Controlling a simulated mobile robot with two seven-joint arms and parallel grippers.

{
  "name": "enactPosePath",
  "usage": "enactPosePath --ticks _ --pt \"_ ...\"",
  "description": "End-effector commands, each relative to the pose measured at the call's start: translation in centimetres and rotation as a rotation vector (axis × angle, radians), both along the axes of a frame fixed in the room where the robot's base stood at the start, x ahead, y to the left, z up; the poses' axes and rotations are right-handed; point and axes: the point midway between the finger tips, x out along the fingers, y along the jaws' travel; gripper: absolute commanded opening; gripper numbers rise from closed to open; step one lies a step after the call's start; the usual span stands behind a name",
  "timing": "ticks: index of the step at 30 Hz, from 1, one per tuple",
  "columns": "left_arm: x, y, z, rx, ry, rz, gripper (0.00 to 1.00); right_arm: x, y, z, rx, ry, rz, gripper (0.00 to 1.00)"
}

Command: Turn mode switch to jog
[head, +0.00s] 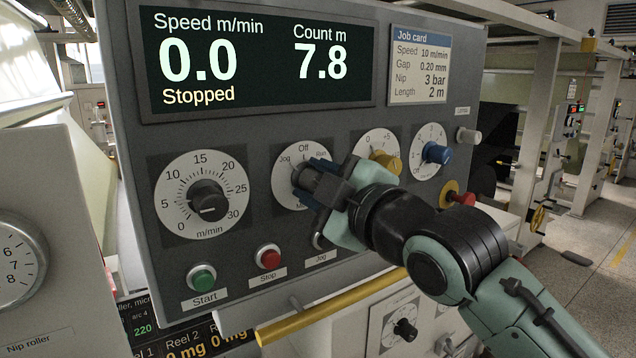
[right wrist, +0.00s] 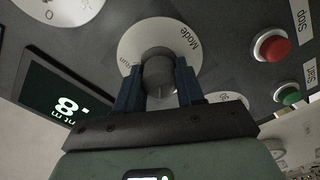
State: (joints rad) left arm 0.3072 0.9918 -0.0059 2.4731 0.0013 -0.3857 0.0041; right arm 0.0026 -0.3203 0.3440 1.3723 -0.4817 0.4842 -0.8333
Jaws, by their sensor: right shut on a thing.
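The mode switch (head: 283,187) is a round white dial with a dark knob on the grey control panel. Its labels "Jog", "Off" and "Run" show along the dial's top edge. My right gripper (head: 305,180) comes in from the right and covers much of the dial. In the right wrist view the dark mode knob (right wrist: 158,72) sits between the two blue fingers of my right gripper (right wrist: 158,88), which are shut on its sides. I cannot tell for sure which label the knob points to. My left gripper is not in view.
A speed dial (head: 207,195) is left of the switch; a yellow knob (head: 386,160) and a blue knob (head: 436,153) are right. Below are the green Start (head: 202,278) and red Stop (head: 269,257) buttons. The display (head: 255,60) reads 0.0, 7.8, Stopped. A yellow bar (head: 330,308) runs below.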

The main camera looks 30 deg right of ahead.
Motion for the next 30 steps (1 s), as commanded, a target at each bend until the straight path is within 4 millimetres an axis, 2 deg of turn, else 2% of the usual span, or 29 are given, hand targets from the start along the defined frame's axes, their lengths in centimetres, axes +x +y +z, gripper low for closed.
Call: enactPosePath --ticks 8,9,11,12,20,23,26,30 --pt "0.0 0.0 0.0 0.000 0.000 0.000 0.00 -0.1 0.0 0.2 -0.001 -0.005 0.000 0.07" --pt "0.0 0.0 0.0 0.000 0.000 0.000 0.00 -0.1 0.0 0.2 -0.001 -0.005 0.000 0.41" --pt "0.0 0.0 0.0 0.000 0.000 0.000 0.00 -0.1 0.0 0.2 -0.001 -0.005 0.000 0.60" --pt "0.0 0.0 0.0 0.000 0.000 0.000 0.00 -0.1 0.0 0.2 -0.001 -0.004 0.001 0.63" --pt "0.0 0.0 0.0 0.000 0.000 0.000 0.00 -0.1 0.0 0.1 0.000 -0.002 0.000 0.63" --pt "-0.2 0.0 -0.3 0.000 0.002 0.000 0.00 -0.7 0.0 0.1 0.000 -0.004 0.000 0.63" --pt "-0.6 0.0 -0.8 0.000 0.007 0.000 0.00 -2.0 -0.1 0.0 0.000 -0.004 0.001 0.63" --pt "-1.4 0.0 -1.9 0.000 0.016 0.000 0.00 -5.0 -0.4 -0.1 0.000 -0.006 0.001 0.63"
